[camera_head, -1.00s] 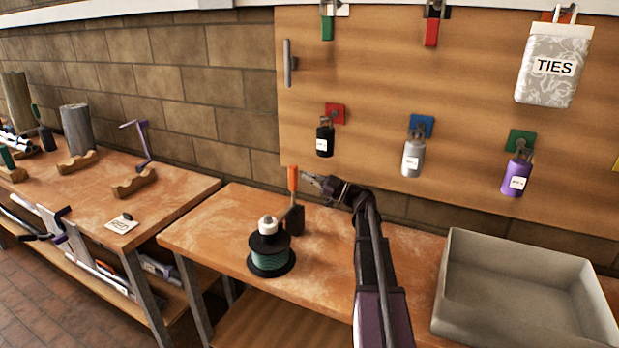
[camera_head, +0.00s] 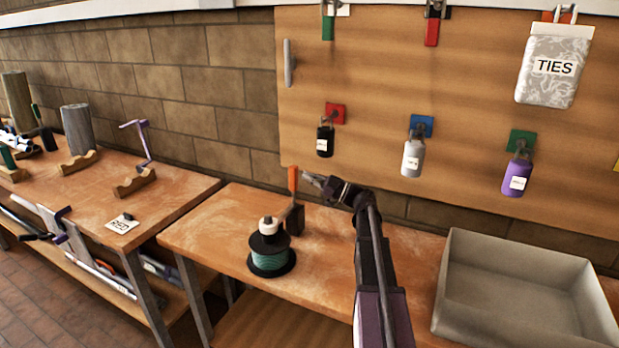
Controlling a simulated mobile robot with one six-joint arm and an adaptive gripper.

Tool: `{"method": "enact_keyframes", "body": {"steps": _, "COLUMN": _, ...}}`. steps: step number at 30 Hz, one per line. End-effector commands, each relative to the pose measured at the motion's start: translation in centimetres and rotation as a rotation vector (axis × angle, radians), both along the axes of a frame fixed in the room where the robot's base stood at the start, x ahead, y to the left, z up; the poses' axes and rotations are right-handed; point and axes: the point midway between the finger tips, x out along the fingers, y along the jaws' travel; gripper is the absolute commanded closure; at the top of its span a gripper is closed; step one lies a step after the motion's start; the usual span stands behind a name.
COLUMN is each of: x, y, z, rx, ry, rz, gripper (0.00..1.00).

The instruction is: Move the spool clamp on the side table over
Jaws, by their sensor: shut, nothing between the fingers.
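The spool clamp (camera_head: 295,221) stands on the side table (camera_head: 215,226), a dark block with a lever whose orange handle (camera_head: 293,179) points up. A spool of green line (camera_head: 269,262) with black flanges sits in front of it, with a white cap (camera_head: 268,225) on top. The lever's lower part passes close to the cap; I cannot tell whether they touch. My gripper (camera_head: 308,178) is shut and empty, just right of the upright handle. Its tips are very close to the handle, and I cannot tell whether they touch it.
A grey open tray (camera_head: 520,295) stands right of my arm on the same table. Another workbench (camera_head: 180,187) stands to the left across a narrow gap.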

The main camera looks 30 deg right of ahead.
Motion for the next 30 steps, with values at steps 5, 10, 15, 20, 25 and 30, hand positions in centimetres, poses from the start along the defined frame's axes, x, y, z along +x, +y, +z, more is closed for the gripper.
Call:
{"method": "enact_keyframes", "body": {"steps": 5, "x": 0.0, "y": 0.0, "z": 0.0, "rx": 0.0, "ry": 0.0, "rz": 0.0, "gripper": 1.0}}
{"method": "enact_keyframes", "body": {"steps": 10, "x": -0.3, "y": 0.4, "z": 0.0, "rx": 0.0, "ry": 0.0, "rz": 0.0, "gripper": 1.0}}
{"method": "enact_keyframes", "body": {"steps": 15, "x": -0.9, "y": 1.6, "z": 0.0, "rx": 0.001, "ry": 0.0, "rz": 0.002, "gripper": 1.0}}
{"method": "enact_keyframes", "body": {"steps": 20, "x": -1.7, "y": 3.1, "z": 0.1, "rx": 0.001, "ry": 0.0, "rz": 0.002, "gripper": 1.0}}
{"method": "enact_keyframes", "body": {"steps": 25, "x": -2.5, "y": 1.7, "z": 0.1, "rx": 0.0, "ry": 0.0, "rz": -0.002, "gripper": 1.0}}
{"method": "enact_keyframes", "body": {"steps": 30, "x": -3.8, "y": -0.2, "z": 0.0, "rx": -0.001, "ry": -0.001, "rz": -0.003, "gripper": 1.0}}
